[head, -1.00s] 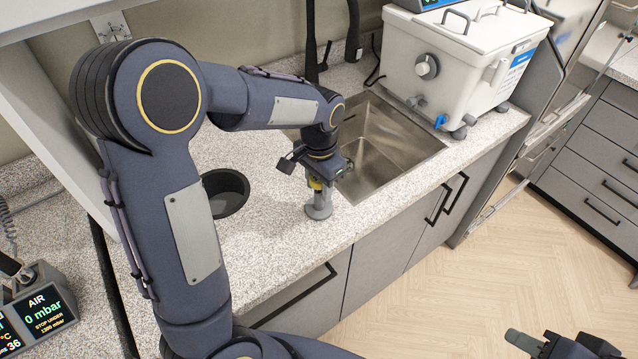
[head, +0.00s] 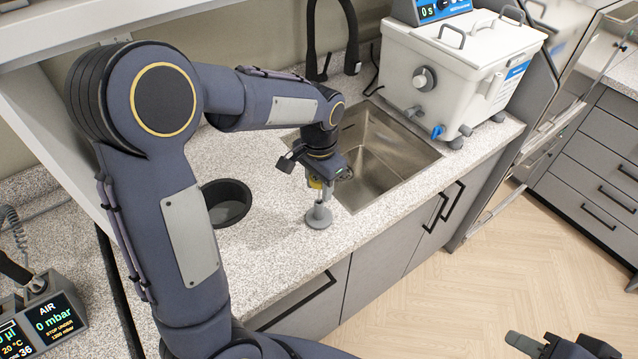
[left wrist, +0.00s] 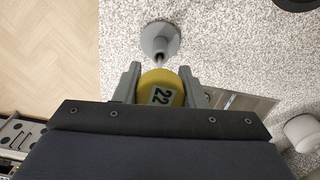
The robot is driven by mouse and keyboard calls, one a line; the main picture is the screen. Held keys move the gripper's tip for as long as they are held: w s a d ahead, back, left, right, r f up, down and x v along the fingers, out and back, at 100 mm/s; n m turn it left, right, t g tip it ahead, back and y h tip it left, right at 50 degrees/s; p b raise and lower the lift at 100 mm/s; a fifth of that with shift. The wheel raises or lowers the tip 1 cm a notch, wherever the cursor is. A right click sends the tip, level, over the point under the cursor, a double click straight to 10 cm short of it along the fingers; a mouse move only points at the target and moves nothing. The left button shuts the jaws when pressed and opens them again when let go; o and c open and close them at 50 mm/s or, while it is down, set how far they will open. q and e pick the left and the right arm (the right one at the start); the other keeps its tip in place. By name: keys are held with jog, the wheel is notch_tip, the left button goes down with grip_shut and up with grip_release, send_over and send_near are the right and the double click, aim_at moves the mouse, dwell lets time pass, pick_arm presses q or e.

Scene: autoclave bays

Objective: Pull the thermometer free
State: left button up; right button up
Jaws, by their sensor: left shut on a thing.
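The thermometer (head: 316,183) has a round yellow head. In the left wrist view its head (left wrist: 160,88) shows the digits 22, and a thin metal stem runs from it toward the grey holder (left wrist: 160,40). The holder (head: 318,217) stands on the counter with a round foot, directly below the gripper. My left gripper (head: 319,186) is shut on the yellow head, with one finger on each side. I cannot tell whether the stem's tip is still inside the holder. My right gripper (head: 552,346) is at the bottom right edge, partly cut off, away from the counter.
A dark round cup (head: 228,203) is set in the counter left of the holder. A metal sink (head: 375,150) lies behind and right, with a white box unit (head: 455,75) beyond it. A display device (head: 45,318) is at lower left.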

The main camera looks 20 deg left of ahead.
pick_arm(q)
jog(key=shift+r+p, duration=1.1)
jog(key=shift+r, duration=0.4)
